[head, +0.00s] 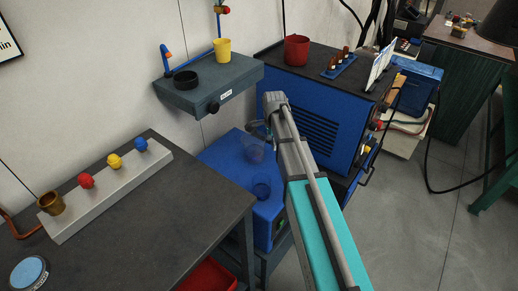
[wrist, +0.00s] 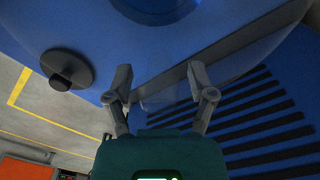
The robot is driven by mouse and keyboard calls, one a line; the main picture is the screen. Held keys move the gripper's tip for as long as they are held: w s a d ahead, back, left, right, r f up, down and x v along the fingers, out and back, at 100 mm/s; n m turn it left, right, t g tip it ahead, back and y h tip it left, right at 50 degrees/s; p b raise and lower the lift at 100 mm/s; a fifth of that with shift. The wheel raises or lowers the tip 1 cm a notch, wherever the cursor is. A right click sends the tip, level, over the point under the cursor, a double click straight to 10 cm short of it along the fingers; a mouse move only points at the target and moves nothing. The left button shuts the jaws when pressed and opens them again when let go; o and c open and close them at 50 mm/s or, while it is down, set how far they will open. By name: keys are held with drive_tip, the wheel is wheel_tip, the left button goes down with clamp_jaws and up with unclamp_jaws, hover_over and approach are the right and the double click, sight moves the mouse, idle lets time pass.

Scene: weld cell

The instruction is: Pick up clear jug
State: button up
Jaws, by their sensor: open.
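The clear jug (head: 254,151) is see-through and stands on a blue box-shaped unit between the dark bench and the blue cabinet. In the head view, my gripper (head: 260,129) is at the jug's upper side, partly hidden by my wrist. In the wrist view, the jug's curved clear wall (wrist: 225,50) fills the upper part, close in front of the fingers. My gripper (wrist: 158,72) is open, its two fingers apart, with faint clear material showing between them. I cannot tell whether the fingers touch the jug.
The slotted blue cabinet (head: 310,130) is close on the right. A grey wall shelf (head: 205,92) overhangs behind. The dark bench (head: 150,220) is to the left.

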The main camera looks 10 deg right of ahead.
idle(0.3)
clamp_jaws()
drive_tip(key=shift+r+p, duration=0.3)
drive_tip(key=shift+r, duration=0.05)
idle(0.6)
drive_tip(key=shift+r+p, duration=1.3)
drive_tip(key=shift+p, duration=0.05)
drive_tip(key=s+r+p, duration=0.9)
drive_tip(key=s, duration=0.4)
drive_tip(key=shift+s+a+r+p, duration=0.3)
drive_tip(key=shift+s+a+r, duration=0.05)
drive_tip(key=shift+s, duration=0.15)
idle(0.6)
